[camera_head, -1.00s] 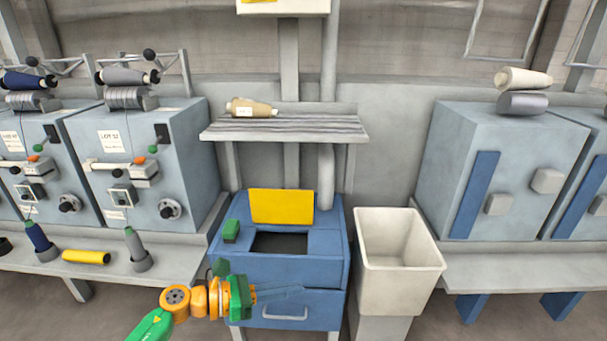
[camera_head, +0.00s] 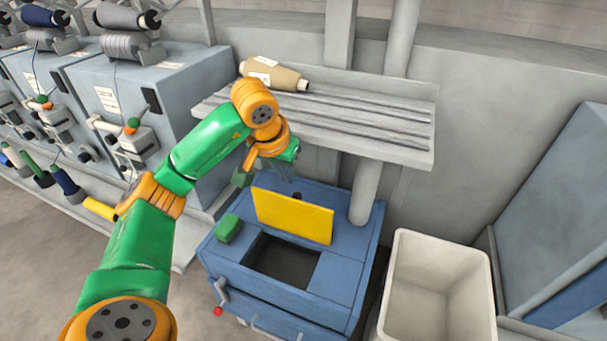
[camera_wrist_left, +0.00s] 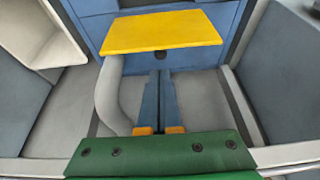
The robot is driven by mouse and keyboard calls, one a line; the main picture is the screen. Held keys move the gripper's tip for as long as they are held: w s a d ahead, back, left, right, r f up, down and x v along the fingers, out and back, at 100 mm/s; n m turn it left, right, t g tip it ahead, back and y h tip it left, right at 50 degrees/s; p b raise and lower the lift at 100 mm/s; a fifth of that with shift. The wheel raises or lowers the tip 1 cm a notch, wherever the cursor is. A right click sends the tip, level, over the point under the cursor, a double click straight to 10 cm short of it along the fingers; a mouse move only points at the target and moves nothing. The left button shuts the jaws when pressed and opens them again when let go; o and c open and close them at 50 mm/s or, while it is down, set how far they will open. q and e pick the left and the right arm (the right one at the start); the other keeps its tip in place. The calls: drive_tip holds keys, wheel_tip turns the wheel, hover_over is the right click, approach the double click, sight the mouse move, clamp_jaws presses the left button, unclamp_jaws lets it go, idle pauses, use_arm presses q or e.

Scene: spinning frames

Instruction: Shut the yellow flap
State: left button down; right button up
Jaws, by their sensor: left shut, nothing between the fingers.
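The yellow flap (camera_head: 293,215) stands raised at the back edge of a dark square opening (camera_head: 282,262) in the top of the blue cabinet (camera_head: 340,262). The opening is uncovered. My left gripper (camera_head: 294,187) is behind the flap, at its upper left side, with its fingers pointing down. The fingers are partly hard to make out there. In the left wrist view the two fingers (camera_wrist_left: 159,78) are shut together and empty, with their tips close to the flap (camera_wrist_left: 160,31). I cannot tell whether they touch it. My right gripper is not in view.
A grey shelf (camera_head: 345,117) with a tan yarn cone (camera_head: 275,74) hangs above and behind the cabinet. A green block (camera_head: 228,228) sits left of the opening. A cream bin (camera_head: 437,285) stands at the right. Grey spinning machines (camera_head: 130,85) line the left.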

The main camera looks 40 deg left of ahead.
sight(296, 210)
use_arm(q)
drive_tip(key=x, duration=0.7)
drive_tip(key=shift+f+b, duration=0.3)
drive_tip(key=shift+f, duration=0.15)
drive_tip(key=shift+w+f, duration=0.1)
drive_tip(key=shift+f, duration=0.25)
